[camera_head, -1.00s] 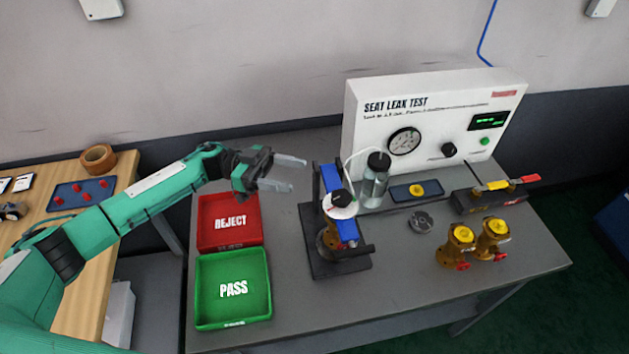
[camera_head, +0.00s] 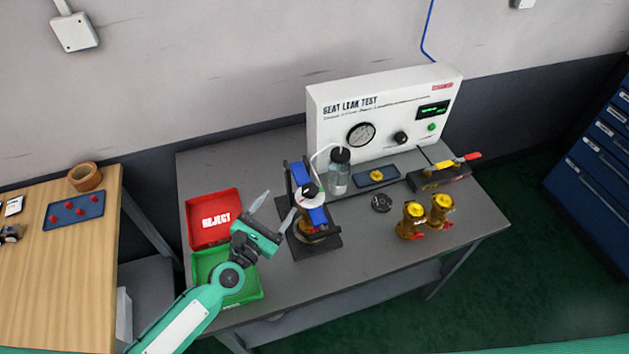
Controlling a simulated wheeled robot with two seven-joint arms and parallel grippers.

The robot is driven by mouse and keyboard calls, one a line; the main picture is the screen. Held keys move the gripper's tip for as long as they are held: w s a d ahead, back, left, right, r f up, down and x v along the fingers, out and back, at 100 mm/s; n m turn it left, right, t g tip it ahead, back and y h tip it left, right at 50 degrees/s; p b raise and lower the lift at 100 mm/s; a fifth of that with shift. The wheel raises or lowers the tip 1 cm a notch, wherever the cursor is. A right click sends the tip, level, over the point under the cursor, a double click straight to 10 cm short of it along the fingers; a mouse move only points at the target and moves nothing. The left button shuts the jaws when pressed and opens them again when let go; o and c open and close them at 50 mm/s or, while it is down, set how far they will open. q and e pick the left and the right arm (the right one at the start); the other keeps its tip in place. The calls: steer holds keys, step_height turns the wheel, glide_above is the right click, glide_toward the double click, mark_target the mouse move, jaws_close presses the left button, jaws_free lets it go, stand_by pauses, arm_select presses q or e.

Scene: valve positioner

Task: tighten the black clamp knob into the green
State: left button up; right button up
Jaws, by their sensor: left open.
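The black clamp knob (camera_head: 309,188) sits on top of a white round dial on the clamp fixture (camera_head: 318,243). The fixture has blue parts and a black base, and a brass valve body shows low inside it. The dial is too small to make out a green zone or where the knob points. My left gripper (camera_head: 276,207) is open and empty, just left of the fixture, with its fingers pointing up and away from me. Its right finger is close to the fixture's left side; I cannot tell whether they touch. My right gripper is not in view.
A red REJECT tray (camera_head: 214,238) and a green PASS tray (camera_head: 250,291), partly hidden by my arm, lie left. The white SEAT LEAK TEST box (camera_head: 385,110) and a clear bottle (camera_head: 338,178) stand behind. Two brass valves (camera_head: 411,221) stand right. The front right tabletop is clear.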

mark_target(315, 184)
arm_select(q)
steer(key=s+d+n+g, duration=0.1)
steer(key=s+d+n, duration=0.1)
steer(key=s+n, duration=0.15)
steer(key=shift+m+h, duration=0.3)
steer(key=shift+m, duration=0.05)
steer(key=p+x, duration=0.1)
steer(key=x, duration=0.5)
steer(key=p+x, duration=0.1)
steer(key=x, duration=0.6)
steer(key=shift+d+f, duration=0.1)
steer(key=shift+f, duration=0.1)
steer(key=c, duration=1)
